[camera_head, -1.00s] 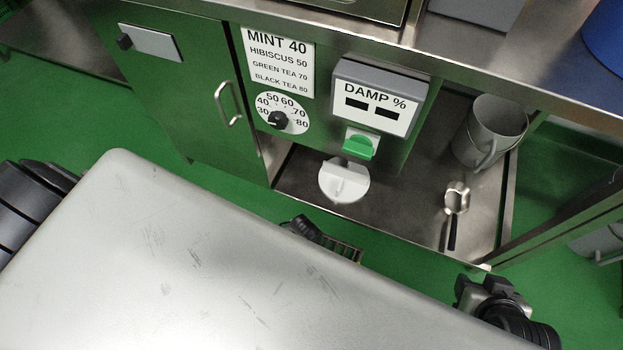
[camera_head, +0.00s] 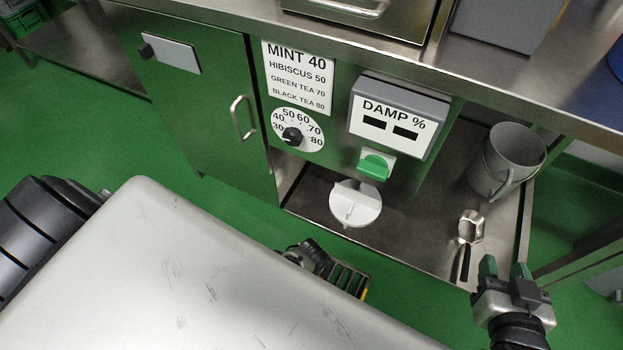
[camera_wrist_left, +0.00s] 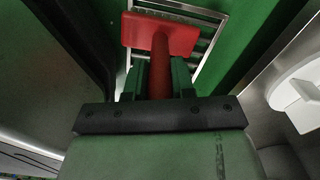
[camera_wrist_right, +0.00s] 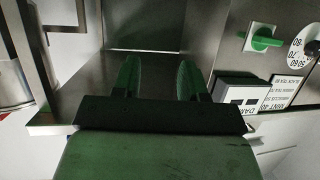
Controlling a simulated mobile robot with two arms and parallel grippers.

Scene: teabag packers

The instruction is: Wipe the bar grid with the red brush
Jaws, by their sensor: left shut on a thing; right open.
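The red brush (camera_wrist_left: 160,40) is in the left wrist view, its handle between the green fingers of my left gripper (camera_wrist_left: 160,78). The metal bar grid (camera_wrist_left: 208,18) lies beyond the brush head, which covers part of it; I cannot tell whether they touch. In the head view the bar grid (camera_head: 348,283) shows past the edge of my pale body, which hides part of it. My left gripper (camera_head: 312,252) is beside it there, and the brush is hidden. My right gripper (camera_head: 504,268) is open and empty near the shelf's front right corner.
A strainer with a black handle (camera_head: 468,238), a grey mug (camera_head: 505,160) and a round white dish (camera_head: 355,203) are on the low steel shelf (camera_head: 420,225). A damp meter (camera_head: 398,115), dial (camera_head: 297,133) and green switch (camera_head: 375,165) are on the cabinet front.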

